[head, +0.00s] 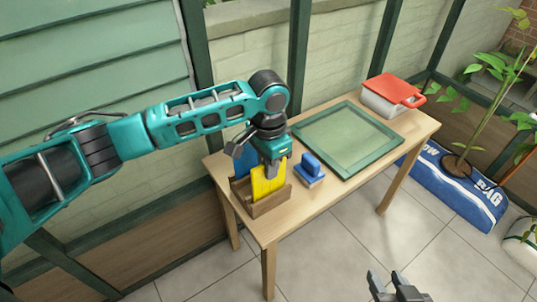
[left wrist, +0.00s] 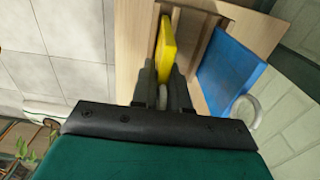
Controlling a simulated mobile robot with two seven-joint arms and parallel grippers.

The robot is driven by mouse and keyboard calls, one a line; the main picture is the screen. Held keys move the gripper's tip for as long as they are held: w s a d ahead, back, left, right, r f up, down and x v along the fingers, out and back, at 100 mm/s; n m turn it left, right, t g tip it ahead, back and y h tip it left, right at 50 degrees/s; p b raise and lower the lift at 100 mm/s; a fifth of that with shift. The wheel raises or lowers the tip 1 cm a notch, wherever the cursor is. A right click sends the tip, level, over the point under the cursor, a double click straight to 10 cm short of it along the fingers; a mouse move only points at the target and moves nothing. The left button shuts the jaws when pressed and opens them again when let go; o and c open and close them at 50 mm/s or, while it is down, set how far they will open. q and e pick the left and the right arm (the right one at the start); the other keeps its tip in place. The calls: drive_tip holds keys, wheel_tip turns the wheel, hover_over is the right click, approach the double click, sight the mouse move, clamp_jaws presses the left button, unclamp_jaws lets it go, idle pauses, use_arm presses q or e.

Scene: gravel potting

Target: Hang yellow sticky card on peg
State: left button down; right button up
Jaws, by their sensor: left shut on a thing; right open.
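The yellow sticky card (head: 266,182) stands upright in a wooden holder (head: 270,206) at the left end of the table. My left gripper (head: 272,165) is over the holder, shut on the top of the yellow card. In the left wrist view the yellow card (left wrist: 166,48) shows between the two fingers (left wrist: 164,92). A blue card (head: 244,162) stands behind it in the holder, and the left wrist view shows this blue card (left wrist: 225,72) with a ring at one end. My right gripper (head: 395,287) is open and empty at the bottom edge, away from the table. I see no peg.
A blue block-like tool (head: 311,168) lies right of the holder. A green-framed panel (head: 376,165) covers the table's middle. A white container with a red lid (head: 393,92) stands at the far right. A blue bag (head: 463,192) and a potted plant (head: 457,165) are beyond the table.

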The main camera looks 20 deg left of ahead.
use_arm(q)
drive_tip(key=shift+f, duration=0.2)
drive_tip(key=c, duration=1.1)
unclamp_jaws()
